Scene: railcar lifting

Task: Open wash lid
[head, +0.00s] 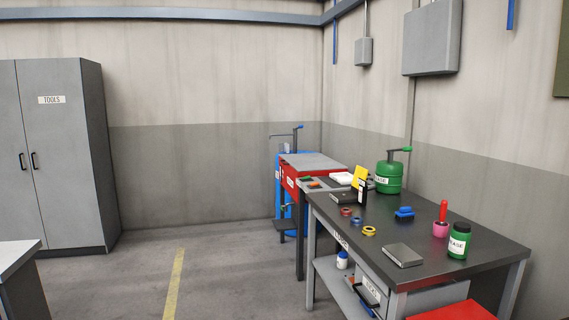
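A red box-shaped unit (291,178) stands against the back wall near the corner, past the dark workbench. It looks like the wash station, though its label is too small to read. Its flat grey lid (314,161) lies level on top and looks closed. The unit's right part is hidden behind the things on the bench and the grey surface in front. Neither of my grippers is in view.
A blue drum (283,203) stands beside the red unit. A tools cabinet (62,150) stands left. The middle floor is clear.

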